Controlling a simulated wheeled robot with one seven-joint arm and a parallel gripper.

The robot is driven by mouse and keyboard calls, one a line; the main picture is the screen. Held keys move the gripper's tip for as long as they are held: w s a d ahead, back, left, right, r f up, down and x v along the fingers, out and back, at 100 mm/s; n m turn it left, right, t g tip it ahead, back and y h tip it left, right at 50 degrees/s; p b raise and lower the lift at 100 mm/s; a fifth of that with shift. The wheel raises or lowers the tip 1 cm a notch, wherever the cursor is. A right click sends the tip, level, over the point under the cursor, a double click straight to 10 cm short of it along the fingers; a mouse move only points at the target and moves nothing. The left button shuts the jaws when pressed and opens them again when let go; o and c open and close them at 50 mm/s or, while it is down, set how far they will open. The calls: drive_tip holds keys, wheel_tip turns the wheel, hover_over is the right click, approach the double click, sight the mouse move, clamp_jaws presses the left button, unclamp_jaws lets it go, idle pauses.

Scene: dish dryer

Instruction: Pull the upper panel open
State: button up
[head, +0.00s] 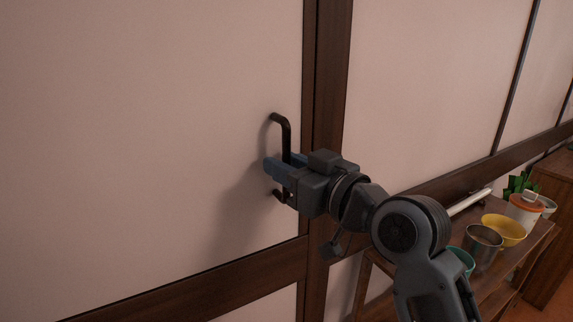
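The upper panel (150,110) is a large pale, flat panel framed in dark brown wood, and it fills the left of the head view. A dark upright bar handle (286,135) is fixed near its right edge. My gripper (272,166) is at the handle's lower half, with its bluish fingers reaching to either side of the bar. The far finger is partly hidden, and I cannot tell whether the fingers press on the bar. The panel appears flush with its frame.
At the lower right, a wooden shelf (487,290) holds a metal cup (482,246), a yellow bowl (504,229), a teal cup (463,260), an orange-and-white pot (524,210) and a green plant (519,184). A dark wooden rail (200,288) runs below the panel.

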clamp_jaws()
idle(0.3)
